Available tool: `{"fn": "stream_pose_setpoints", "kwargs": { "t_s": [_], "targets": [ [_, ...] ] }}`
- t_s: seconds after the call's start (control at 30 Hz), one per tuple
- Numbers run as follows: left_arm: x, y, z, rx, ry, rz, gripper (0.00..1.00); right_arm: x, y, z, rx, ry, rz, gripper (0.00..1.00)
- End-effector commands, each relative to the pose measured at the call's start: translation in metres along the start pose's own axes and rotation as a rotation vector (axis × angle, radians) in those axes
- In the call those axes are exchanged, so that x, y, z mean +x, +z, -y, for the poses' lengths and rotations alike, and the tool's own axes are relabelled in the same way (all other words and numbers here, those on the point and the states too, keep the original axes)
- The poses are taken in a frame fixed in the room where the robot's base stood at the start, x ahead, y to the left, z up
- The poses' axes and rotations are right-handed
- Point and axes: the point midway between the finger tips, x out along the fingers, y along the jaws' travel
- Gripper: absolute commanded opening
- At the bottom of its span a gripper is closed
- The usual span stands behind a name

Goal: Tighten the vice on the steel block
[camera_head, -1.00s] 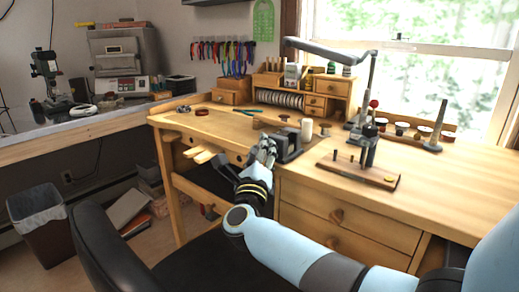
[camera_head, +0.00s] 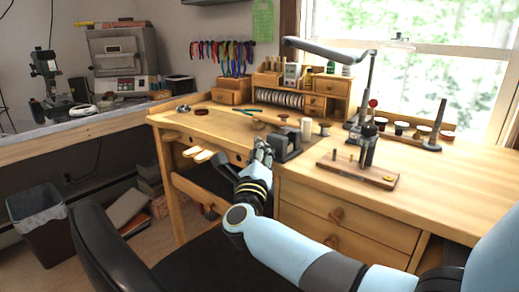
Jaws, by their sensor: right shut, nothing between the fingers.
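The dark grey vice (camera_head: 287,143) stands near the front edge of the wooden bench, left of the bench's middle. My right gripper (camera_head: 262,147) is at the vice's left side, close against its front. The gripper is shut with nothing seen between its fingers. It hides part of the vice, including where its handle may be. I cannot clearly make out the steel block or how the jaws sit on it. My left gripper does not show.
A wooden board with dark pegs (camera_head: 357,172) lies right of the vice. A pale cylinder (camera_head: 307,129) stands just behind it. A jointed lamp (camera_head: 371,75) rises at the back. A black chair (camera_head: 110,250) stands in front.

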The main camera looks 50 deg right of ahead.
Motion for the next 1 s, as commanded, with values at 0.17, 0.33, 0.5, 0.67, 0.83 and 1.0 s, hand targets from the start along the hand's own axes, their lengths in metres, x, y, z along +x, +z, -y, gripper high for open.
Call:
{"fn": "stream_pose_setpoints", "kwargs": {
  "t_s": [0.17, 0.33, 0.5, 0.67, 0.83, 1.0],
  "targets": [
    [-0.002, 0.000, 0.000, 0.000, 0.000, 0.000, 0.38, -0.002, -0.002, -0.002, -0.006, 0.011, -0.005, 0.00],
    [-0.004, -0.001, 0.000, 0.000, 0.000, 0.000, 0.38, -0.002, -0.002, -0.003, -0.016, 0.018, -0.007, 0.00],
    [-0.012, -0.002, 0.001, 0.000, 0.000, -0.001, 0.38, -0.002, -0.001, -0.003, -0.043, 0.038, -0.014, 0.00],
    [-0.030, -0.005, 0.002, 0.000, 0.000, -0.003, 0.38, -0.001, 0.000, -0.002, -0.102, 0.077, -0.029, 0.00],
    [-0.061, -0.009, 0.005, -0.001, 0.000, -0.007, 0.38, 0.000, 0.002, -0.003, -0.213, 0.151, -0.056, 0.00],
    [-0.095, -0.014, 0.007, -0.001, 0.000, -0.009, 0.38, -0.001, 0.000, -0.006, -0.343, 0.238, -0.087, 0.00]
  ]
}}
